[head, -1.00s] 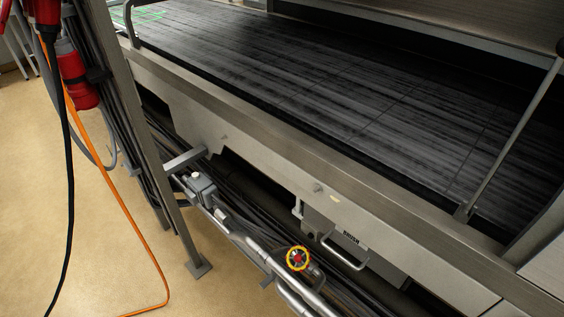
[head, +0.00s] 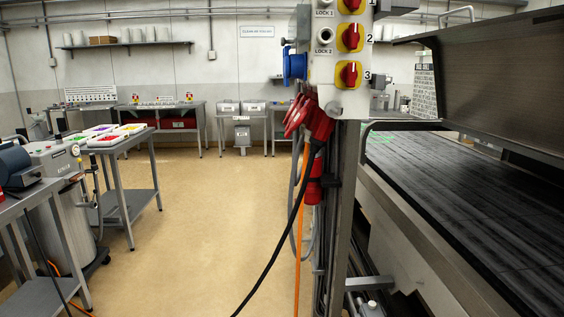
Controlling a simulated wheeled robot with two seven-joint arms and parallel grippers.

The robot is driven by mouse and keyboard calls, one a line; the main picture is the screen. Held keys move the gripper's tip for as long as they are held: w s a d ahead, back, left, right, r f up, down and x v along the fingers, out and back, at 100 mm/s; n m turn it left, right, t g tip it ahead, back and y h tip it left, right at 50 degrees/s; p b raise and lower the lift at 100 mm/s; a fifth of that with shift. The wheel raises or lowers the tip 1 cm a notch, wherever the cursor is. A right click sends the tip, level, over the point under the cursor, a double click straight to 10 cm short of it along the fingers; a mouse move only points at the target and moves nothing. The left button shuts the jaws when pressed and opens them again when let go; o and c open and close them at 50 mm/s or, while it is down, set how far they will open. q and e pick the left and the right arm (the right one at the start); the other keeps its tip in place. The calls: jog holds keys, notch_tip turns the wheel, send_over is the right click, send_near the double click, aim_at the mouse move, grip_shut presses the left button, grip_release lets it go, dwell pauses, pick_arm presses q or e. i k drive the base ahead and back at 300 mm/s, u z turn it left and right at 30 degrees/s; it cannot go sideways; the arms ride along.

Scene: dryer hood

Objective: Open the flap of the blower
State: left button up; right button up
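Neither of my grippers is in view. No part that I can surely name as the blower or its flap shows. At the right stands a large machine with a dark, ribbed belt surface (head: 450,195). A tilted metal hood panel (head: 500,85) rises above the belt, with a thin bent handle (head: 457,14) on top. A curved metal bar (head: 400,125) stands at the belt's far end. The machine's right side is cut off by the frame edge.
A post with a switch box (head: 340,60), red plugs (head: 318,122) and hanging cables stands left of the machine. The tan floor (head: 210,220) is open in the middle. A grey table with coloured trays (head: 125,135) and a grey machine (head: 55,155) stand at left. Benches line the back wall.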

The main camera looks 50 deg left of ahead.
aim_at(29, 177)
jog(key=u, duration=0.55)
jog(key=k, duration=1.25)
jog(key=u, duration=1.35)
jog(key=i, duration=0.8)
jog(key=u, duration=0.9)
jog(key=i, duration=1.3)
jog(key=z, duration=0.05)
jog(key=k, duration=0.2)
jog(key=z, duration=1.1)
jog(key=i, duration=2.25)
jog(key=u, duration=1.6)
jog(key=i, duration=0.8)
jog(key=u, duration=0.75)
